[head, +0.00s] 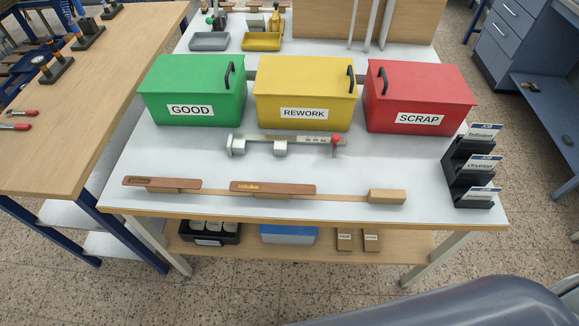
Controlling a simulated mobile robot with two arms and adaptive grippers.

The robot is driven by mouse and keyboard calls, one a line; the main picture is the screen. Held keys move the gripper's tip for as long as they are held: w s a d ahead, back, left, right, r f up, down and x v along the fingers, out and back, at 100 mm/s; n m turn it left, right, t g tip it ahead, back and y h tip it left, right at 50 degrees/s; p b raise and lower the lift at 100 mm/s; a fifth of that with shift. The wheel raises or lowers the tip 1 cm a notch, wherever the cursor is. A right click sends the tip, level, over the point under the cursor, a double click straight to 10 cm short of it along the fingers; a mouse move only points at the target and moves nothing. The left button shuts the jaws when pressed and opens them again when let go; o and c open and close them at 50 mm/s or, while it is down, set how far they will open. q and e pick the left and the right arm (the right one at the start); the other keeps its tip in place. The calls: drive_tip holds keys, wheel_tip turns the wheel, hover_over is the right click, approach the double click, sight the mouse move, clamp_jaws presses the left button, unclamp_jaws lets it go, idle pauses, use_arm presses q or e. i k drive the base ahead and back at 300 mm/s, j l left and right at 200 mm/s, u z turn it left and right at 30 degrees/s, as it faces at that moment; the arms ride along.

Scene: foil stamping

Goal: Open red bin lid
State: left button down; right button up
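The red bin (425,108), labelled SCRAP, stands on the right of the white-topped table. Its red lid (422,85) is shut flat on top, with a black curved handle (383,80) near the lid's left end. The yellow bin (304,105), labelled REWORK, stands in the middle and the green bin (193,98), labelled GOOD, on the left, both with shut lids and black handles. Neither of my grippers is in the head view.
A metal gauge with a red knob (336,139) lies in front of the bins. Wooden pieces (273,188) lie near the table's front edge. A black card holder (469,170) stands at the right edge. Grey (209,41) and yellow (262,42) trays sit behind the bins.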

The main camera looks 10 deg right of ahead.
sight(393, 80)
drive_tip(key=k+l+z, duration=0.15)
drive_tip(key=z, duration=0.25)
drive_tip(key=l+z, duration=0.35)
drive_tip(key=k+l+z, duration=0.1)
drive_tip(key=l+z, duration=0.65)
